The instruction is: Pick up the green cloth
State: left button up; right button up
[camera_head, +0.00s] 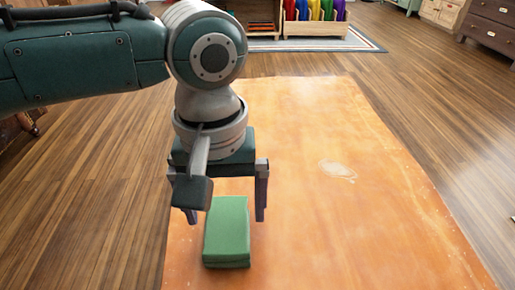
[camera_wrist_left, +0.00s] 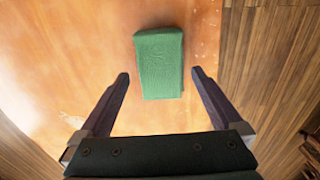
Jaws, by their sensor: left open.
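The green cloth (camera_head: 227,230) is a folded, block-like stack lying on the orange tabletop near its left edge in the head view. It also shows in the left wrist view (camera_wrist_left: 160,62), just beyond the fingertips. My left gripper (camera_head: 226,218) is open and empty, pointing down above the cloth, its fingers to either side of the cloth in the picture. In the left wrist view, the two fingers (camera_wrist_left: 160,76) are spread wider than the cloth, and neither visibly touches it. My right gripper is not in view.
The orange table (camera_head: 300,120) is mostly bare, with a pale oval mark or flat item (camera_head: 337,170) right of the cloth. Wooden floor surrounds it. A shelf with coloured items (camera_head: 313,15), a rug (camera_head: 330,43) and drawers (camera_head: 490,22) stand far back.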

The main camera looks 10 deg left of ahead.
aim_at(226, 222)
pick_arm(q)
notch_tip(226, 222, down, 5)
jog(key=b, duration=0.3)
jog(key=shift+s+r, duration=0.1)
jog(key=shift+r, duration=0.05)
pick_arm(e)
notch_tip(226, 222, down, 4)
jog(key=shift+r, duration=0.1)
pick_arm(q)
jog(key=shift+r, duration=0.1)
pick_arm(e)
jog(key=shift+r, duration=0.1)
pick_arm(q)
jog(key=c, duration=1.2)
